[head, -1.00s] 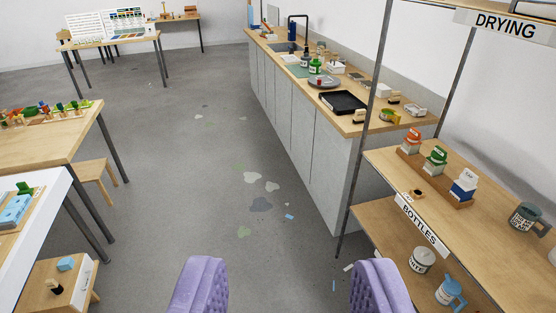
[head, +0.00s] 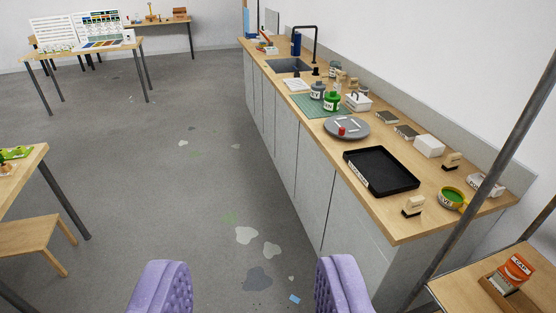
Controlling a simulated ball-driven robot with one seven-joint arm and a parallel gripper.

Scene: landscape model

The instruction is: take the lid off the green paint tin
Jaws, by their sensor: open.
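A green paint tin (head: 331,100) stands on the green mat on the long counter, towards its far half. Its top looks dark, and the lid is too small to make out clearly. A dark grey tin (head: 317,91) stands beside it on the left. My gripper (head: 250,285) shows as two purple padded fingers at the bottom of the head view. They are wide apart with only floor seen between them. The gripper is open, empty and well short of the counter and the tin.
The counter (head: 425,215) also carries a black tray (head: 381,169), a grey round plate (head: 347,128), a sink (head: 288,66) and a yellow-green pot (head: 452,198). A shelf post (head: 490,165) rises at the right. A stool (head: 32,238) stands at left.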

